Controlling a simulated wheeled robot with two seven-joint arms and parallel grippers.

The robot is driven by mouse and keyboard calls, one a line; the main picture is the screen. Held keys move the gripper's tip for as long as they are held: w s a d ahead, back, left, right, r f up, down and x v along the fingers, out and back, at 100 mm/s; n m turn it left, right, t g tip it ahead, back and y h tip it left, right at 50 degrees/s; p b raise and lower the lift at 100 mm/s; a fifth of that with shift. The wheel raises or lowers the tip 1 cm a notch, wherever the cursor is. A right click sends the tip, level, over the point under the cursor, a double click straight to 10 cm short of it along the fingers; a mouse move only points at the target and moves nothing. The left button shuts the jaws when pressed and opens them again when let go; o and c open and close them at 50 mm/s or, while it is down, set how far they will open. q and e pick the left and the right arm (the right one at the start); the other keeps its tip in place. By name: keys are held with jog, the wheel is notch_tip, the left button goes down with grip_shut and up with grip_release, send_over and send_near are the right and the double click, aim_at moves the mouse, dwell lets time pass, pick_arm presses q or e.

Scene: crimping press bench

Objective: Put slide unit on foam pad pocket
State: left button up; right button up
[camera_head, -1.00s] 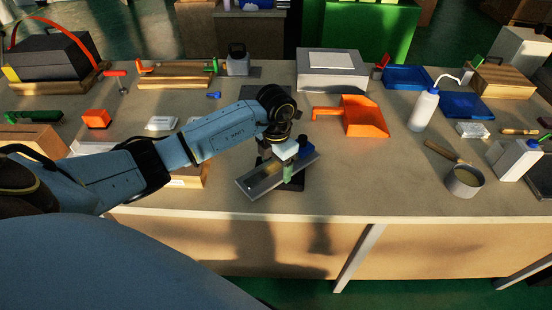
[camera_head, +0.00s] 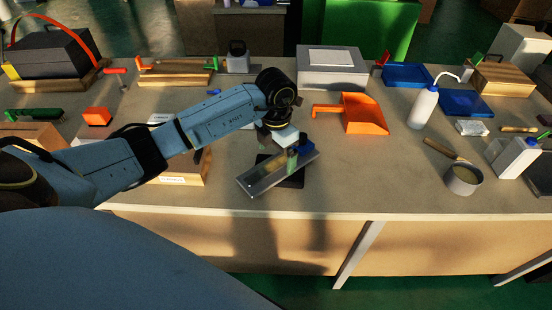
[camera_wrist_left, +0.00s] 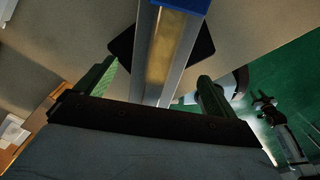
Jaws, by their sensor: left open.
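The slide unit, a long metal rail (camera_head: 264,179) with a brass-coloured strip and a blue end, lies diagonally across the dark foam pad (camera_head: 296,182) near the bench's front edge. Its near left end sticks out past the pad. I cannot tell whether it sits down in the pocket, which the rail hides. My left gripper (camera_head: 291,151) is open just above the rail. In the left wrist view its green fingers stand apart on either side of the rail (camera_wrist_left: 165,50), with the pad (camera_wrist_left: 202,45) beneath. My right gripper is not in view.
An orange scoop (camera_head: 364,115) lies behind and right of the pad. A wooden block (camera_head: 188,168) with a label is close at left, under my arm. A pot (camera_head: 463,180) and a white bottle (camera_head: 424,108) stand at right. The bench between pad and pot is clear.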

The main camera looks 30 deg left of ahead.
aim_at(276, 164)
pick_arm(q)
notch_tip(276, 164, up, 9)
jog(key=shift+f+p, duration=0.15)
jog(key=shift+p, duration=0.25)
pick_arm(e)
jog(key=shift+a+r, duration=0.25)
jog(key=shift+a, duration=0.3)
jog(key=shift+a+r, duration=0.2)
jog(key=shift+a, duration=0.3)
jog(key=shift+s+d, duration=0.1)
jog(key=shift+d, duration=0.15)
